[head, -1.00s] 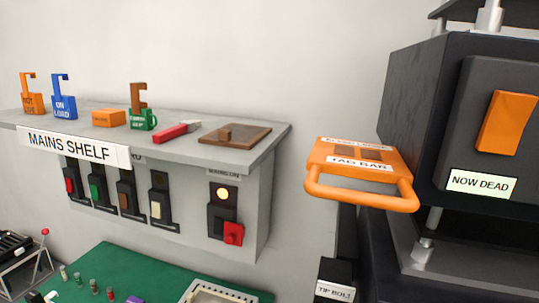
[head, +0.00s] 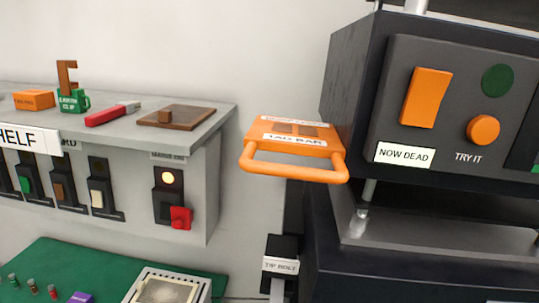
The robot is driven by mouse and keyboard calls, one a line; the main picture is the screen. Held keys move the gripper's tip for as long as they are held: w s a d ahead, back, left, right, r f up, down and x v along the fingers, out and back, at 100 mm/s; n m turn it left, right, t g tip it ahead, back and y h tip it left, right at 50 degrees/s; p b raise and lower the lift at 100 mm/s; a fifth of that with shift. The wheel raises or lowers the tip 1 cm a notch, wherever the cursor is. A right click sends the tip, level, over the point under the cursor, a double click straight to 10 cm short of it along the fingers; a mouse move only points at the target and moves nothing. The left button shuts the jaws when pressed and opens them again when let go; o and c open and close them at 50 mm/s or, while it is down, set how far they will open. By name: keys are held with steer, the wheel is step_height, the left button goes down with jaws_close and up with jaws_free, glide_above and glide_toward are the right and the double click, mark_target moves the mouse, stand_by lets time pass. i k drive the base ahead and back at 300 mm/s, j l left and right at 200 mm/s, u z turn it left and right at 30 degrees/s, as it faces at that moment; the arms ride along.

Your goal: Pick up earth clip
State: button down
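No thing in view carries a readable earth clip label, so I cannot tell which one it is. On the grey shelf (head: 185,138) stands a green block (head: 73,103) with a brown hook rising from it; its small lettering is hard to read. To its right lies a red-handled piece (head: 108,115) with a pale end. An orange block (head: 34,100) sits at the left. My gripper is not in view.
A dark cabinet labelled NOW DEAD (head: 404,154) fills the right. Switches, one with a red tag (head: 181,217), line the shelf front. A green mat (head: 60,260) lies below.

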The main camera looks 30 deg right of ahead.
mark_target(72, 99)
steer(key=i+j, duration=0.3)
steer(key=i, duration=0.15)
steer(key=i+j, duration=0.25)
steer(key=i, duration=0.15)
steer(key=i+j, duration=0.3)
steer(key=i, duration=0.15)
steer(key=i+j+u, duration=0.1)
steer(key=i+j, duration=0.15)
steer(key=i, duration=0.15)
